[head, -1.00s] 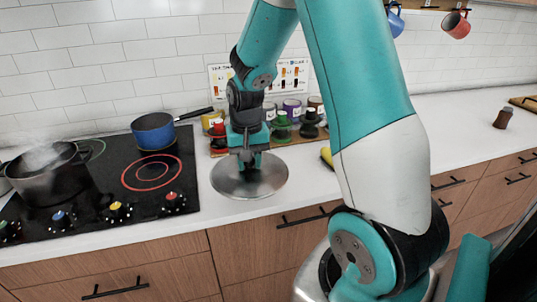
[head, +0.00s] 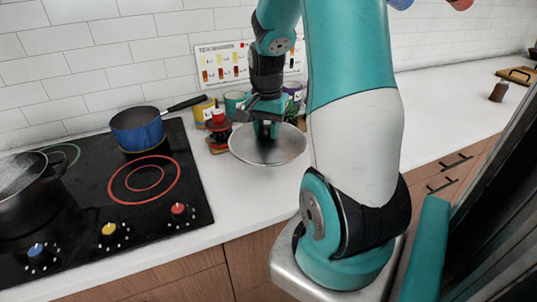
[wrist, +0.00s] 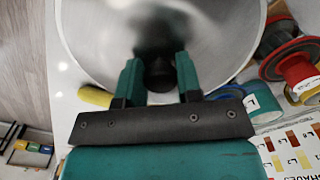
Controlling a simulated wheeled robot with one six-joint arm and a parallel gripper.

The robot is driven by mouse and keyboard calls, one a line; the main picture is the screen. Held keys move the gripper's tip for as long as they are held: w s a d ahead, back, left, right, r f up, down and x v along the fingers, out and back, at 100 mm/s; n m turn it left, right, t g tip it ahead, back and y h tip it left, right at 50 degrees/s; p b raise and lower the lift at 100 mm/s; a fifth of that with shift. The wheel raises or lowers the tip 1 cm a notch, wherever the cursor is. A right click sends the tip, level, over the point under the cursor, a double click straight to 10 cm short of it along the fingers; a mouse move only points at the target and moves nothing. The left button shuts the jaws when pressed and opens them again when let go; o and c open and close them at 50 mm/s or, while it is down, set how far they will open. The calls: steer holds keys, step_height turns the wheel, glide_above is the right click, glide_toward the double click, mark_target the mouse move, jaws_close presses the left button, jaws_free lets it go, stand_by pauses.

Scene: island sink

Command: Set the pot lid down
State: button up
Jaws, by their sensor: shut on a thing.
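The pot lid (head: 250,154) is a round, shiny metal disc over the white counter, just right of the stove in the head view. It also fills the top of the wrist view (wrist: 95,35). My gripper (head: 267,130) is above the lid's centre and shut on its dark knob (wrist: 158,76), with one finger on each side. In the head view the lid looks level or slightly tilted. I cannot tell whether its rim touches the counter. The gripper hides the knob in the head view.
Left is a black stove (head: 105,205) with a blue pan (head: 138,130) and a dark steaming pot (head: 28,195). A brown bottle (head: 498,91) is far right. The counter (head: 430,110) between is clear.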

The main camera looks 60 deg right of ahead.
mark_target(267, 127)
step_height(267, 127, down, 9)
steer(key=shift+s+r, duration=0.1)
stand_by(0.3)
steer(key=o, duration=1.1)
steer(key=shift+c, duration=0.2)
step_height(267, 127, up, 12)
steer(key=shift+b, duration=0.35)
steer(key=a+n, duration=0.1)
steer(key=a, duration=0.2)
steer(key=w+a+r+n, duration=0.1)
steer(key=a+n, duration=0.1)
steer(key=a, duration=0.1)
steer(key=w+a+r+n, duration=0.1)
steer(key=a, duration=0.2)
steer(key=shift+w+r+n+t+y, duration=0.2)
steer(key=shift+n+t+y, duration=0.1)
steer(key=shift+t, duration=0.1)
steer(key=s+a+r+n+y, duration=0.1)
steer(key=s+a+r+n, duration=0.15)
steer(key=a+n, duration=0.75)
steer(key=s+a+r+n+y, duration=0.1)
steer(key=s+a+n, duration=0.3)
steer(key=a, duration=0.4)
steer(key=s+a+r+n+y, duration=0.1)
steer(key=s+a+n, duration=0.2)
steer(key=s+a, duration=0.3)
steer(key=shift+s+a+r+n+g+y, duration=0.15)
steer(key=shift+a+r+n+g+y, duration=0.2)
steer(key=shift+a, duration=0.85)
